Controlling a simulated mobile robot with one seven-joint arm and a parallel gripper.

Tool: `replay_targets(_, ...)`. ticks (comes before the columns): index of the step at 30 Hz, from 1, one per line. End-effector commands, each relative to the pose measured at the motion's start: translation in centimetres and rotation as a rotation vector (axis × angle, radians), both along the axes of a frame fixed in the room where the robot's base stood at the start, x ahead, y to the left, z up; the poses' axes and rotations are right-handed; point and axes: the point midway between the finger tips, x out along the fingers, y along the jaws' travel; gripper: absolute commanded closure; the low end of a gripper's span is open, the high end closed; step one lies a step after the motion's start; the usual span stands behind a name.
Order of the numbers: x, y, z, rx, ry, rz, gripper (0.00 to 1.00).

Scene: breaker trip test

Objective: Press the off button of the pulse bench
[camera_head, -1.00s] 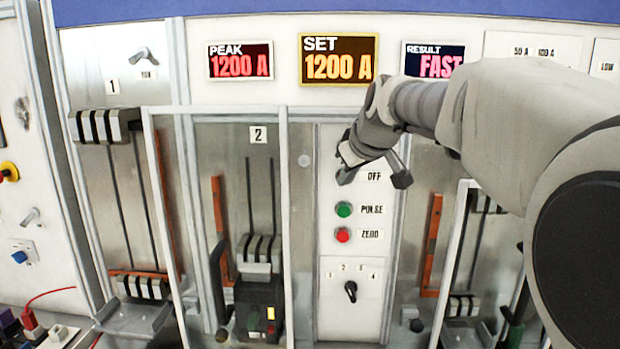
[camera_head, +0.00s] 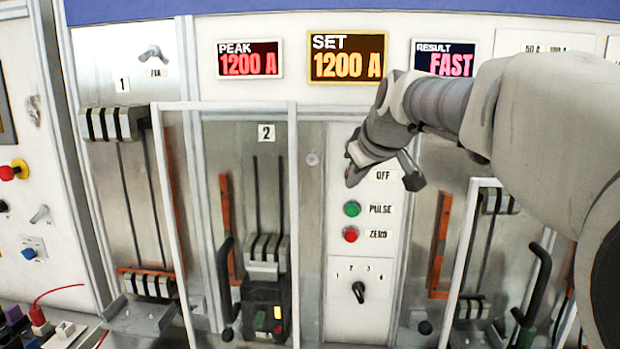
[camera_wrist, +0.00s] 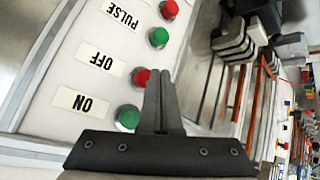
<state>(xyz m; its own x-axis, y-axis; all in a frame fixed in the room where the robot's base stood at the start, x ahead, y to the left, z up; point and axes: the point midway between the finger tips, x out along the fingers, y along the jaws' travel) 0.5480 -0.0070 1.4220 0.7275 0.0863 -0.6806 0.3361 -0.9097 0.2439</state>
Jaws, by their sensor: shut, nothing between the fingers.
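The off button is the red button (camera_wrist: 141,77) beside the OFF label (camera_wrist: 94,65) in the wrist view. My gripper (camera_wrist: 161,75) is shut and empty, with its fingertips close to the right of that button in the picture; I cannot tell whether they touch anything.
A green button (camera_wrist: 127,118) by the ON label is close to the fingers. The green PULSE button (camera_head: 351,209) and red ZERO button (camera_head: 350,234) sit below. A selector knob (camera_head: 358,292) is lower. Framed breaker bays stand on both sides.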

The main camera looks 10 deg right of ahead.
Motion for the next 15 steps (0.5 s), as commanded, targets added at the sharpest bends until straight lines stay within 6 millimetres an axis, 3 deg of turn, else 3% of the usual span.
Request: replay_targets(15, -4.5, 0.9, -0.1, 0.0, -0.002, 0.001, 1.0)
